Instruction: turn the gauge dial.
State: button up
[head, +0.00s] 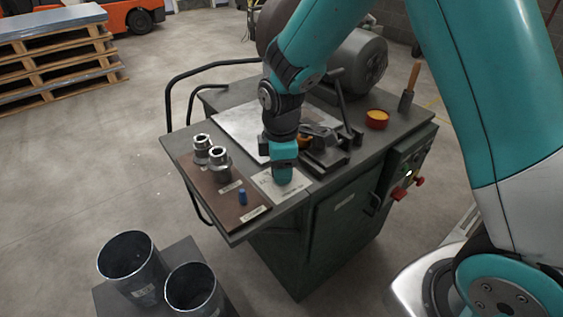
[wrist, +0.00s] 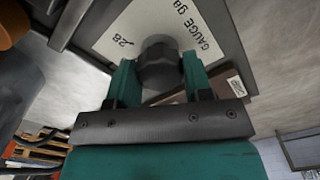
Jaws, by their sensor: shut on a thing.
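The gauge dial shows in the wrist view as a dark faceted knob (wrist: 158,66) on a white plate (wrist: 112,37) printed with "GAUGE ga" and "28". My gripper (wrist: 158,80) is shut on the knob, one teal finger on each side. In the head view my gripper (head: 284,178) points down onto the white gauge plate (head: 268,187) at the machine table's front edge. The knob is hidden behind the gripper there. A pointer on the dial cannot be made out.
A vise-like tool (head: 325,150) stands close right of my gripper. An orange-filled dish (head: 377,119) and red knobs (head: 399,193) are farther right.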

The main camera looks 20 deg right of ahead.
jog(key=m+p, duration=0.2)
jog(key=m, duration=0.2)
jog(key=shift+m, duration=0.3)
dwell(0.3)
jog(key=o, duration=0.9)
notch_tip(320, 180, up, 18)
jog(key=shift+f+p, duration=0.25)
jog(key=shift+p, duration=0.5)
